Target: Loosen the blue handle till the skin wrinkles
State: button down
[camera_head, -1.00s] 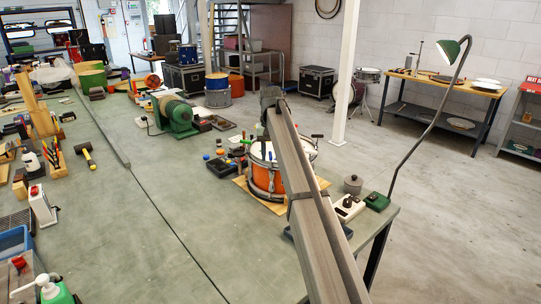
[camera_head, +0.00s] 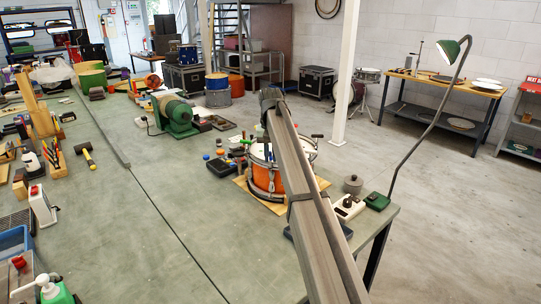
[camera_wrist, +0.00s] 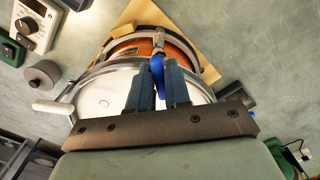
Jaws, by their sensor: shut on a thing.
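The orange drum (camera_head: 262,180) with a white skin and metal rim sits on a wooden board on the bench, partly hidden behind my arm in the head view. In the wrist view the drum's white skin (camera_wrist: 100,97) looks smooth where it shows. The blue handle (camera_wrist: 157,68) is at the drum's rim, above a metal tension rod. My gripper (camera_wrist: 165,75) has its two fingers on either side of the blue handle, shut on it. A white handle (camera_wrist: 52,107) sticks out from the rim at the left. In the head view my fingertips are hidden.
A grey round pot (camera_head: 352,184), a white box with knobs (camera_head: 348,207) and the green lamp base (camera_head: 377,201) stand right of the drum. Small jars and a dark tray (camera_head: 221,167) lie left of it. The bench front is clear.

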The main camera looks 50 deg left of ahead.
aim_at(271, 154)
jog(key=n, duration=0.4)
jog(key=shift+n, duration=0.4)
jog(key=n, duration=0.4)
jog(key=shift+n, duration=0.4)
dwell(0.4)
jog(key=c, duration=1.2)
grip_release()
jog(key=shift+o, duration=0.2)
notch_tip(271, 154, up, 14)
jog(key=shift+f, duration=0.15)
